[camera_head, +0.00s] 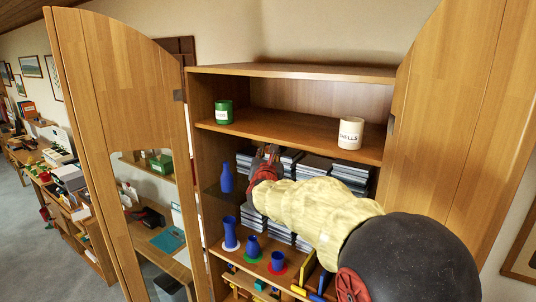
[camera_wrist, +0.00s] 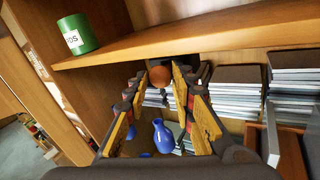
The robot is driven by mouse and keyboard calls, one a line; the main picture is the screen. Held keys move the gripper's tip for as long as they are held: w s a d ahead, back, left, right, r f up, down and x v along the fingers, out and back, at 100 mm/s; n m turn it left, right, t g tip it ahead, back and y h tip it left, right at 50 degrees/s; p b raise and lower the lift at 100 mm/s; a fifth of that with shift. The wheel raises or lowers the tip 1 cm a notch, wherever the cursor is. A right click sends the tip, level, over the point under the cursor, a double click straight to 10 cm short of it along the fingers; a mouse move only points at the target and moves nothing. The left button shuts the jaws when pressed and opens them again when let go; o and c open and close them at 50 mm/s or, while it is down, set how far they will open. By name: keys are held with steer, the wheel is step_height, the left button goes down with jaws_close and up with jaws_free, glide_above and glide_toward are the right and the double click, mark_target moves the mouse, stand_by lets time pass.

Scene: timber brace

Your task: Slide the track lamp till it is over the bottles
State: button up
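Under the upper shelf in the wrist view is a dark fitting with a round brown-orange front, which looks like the track lamp (camera_wrist: 160,76). My gripper (camera_wrist: 161,80) has its fingers apart, one on each side of this lamp; I cannot tell whether they touch it. In the head view my gripper (camera_head: 267,158) is just below the shelf's front edge, and I cannot make out the lamp there. A blue bottle (camera_head: 227,178) stands left of my gripper; a blue bottle (camera_wrist: 163,137) shows below the fingers in the wrist view. Blue vessels (camera_head: 230,232) stand on coloured discs lower down.
The upper shelf (camera_head: 290,131) holds a green pot (camera_head: 223,112) and a white "shells" pot (camera_head: 350,132). Stacks of grey-edged books or boxes (camera_wrist: 235,93) fill the space behind and right of my gripper. The open cabinet door (camera_head: 120,120) stands at left.

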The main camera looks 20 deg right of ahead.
jaws_close()
stand_by(0.3)
